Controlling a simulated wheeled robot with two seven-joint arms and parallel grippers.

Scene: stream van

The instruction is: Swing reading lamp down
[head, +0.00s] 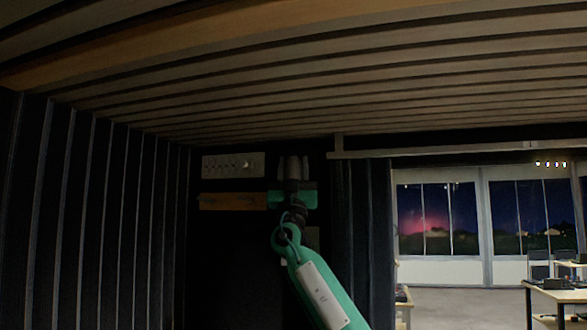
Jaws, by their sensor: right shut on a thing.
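My right arm comes up from the bottom in green with a white label. Its gripper (294,168) is raised against the dark back wall, just right of a pale panel. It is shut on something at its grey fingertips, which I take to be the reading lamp. The lamp's shape is mostly hidden behind the gripper and lost in the dark, so I cannot tell its angle. My left gripper is not in view.
The pale switch panel (233,165) and a wooden strip (232,202) are on the wall left of the gripper. A slatted ceiling (300,80) is close above. Dark ribbed walling (85,210) stands left. An opening at right shows a room with desks (556,292) and windows.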

